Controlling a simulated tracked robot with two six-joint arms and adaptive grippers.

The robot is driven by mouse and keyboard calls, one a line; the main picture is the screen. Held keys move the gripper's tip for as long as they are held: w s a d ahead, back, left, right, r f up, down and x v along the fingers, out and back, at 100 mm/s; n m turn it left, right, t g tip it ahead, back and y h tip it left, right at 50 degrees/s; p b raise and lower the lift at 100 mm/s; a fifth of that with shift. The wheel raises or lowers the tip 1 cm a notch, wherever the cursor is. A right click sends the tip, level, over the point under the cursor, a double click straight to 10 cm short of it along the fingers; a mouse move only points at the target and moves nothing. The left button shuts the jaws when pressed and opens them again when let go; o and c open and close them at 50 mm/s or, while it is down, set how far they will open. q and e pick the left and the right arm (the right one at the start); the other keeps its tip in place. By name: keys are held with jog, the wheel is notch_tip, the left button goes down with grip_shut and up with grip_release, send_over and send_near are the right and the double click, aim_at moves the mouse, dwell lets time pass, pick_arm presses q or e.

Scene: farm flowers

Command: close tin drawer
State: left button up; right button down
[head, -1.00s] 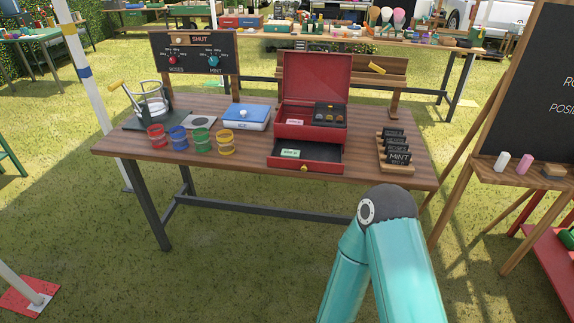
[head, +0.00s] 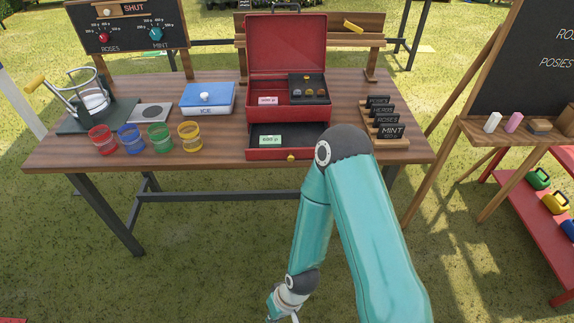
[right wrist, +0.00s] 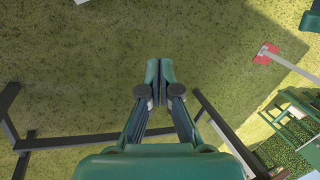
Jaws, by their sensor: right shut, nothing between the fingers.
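The red cash tin (head: 288,70) stands on the wooden table (head: 220,155) with its lid raised. In the right wrist view my right gripper (right wrist: 159,72) is shut and empty, over grass below the table. In the head view its fingers are cut off at the bottom edge. My left gripper is not in view.
Red, blue, green and yellow jars (head: 131,138) stand left of the tin, with a blue ice box (head: 207,99) behind them. A rack of small black signs (head: 384,118) stands on the right. Grass in front of the table is clear.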

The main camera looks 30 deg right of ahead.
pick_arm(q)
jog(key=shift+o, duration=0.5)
pick_arm(e)
jog(key=w+d+m+t+h+b, duration=0.2)
jog(key=w+d+m+t+b, duration=0.15)
jog(key=w+b, duration=0.45)
pick_arm(q)
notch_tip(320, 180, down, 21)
jog(key=b, duration=1.3)
pick_arm(e)
jog(key=m+t+h, duration=1)
jog(key=m+h, duration=0.2)
jog(key=m, duration=0.8)
send_near(290, 160)
jog(key=v, duration=0.7)
jog(key=shift+n, duration=0.25)
jog(key=p+x, duration=0.5)
jog(key=x, duration=0.9)
jog(key=shift+w, duration=0.1)
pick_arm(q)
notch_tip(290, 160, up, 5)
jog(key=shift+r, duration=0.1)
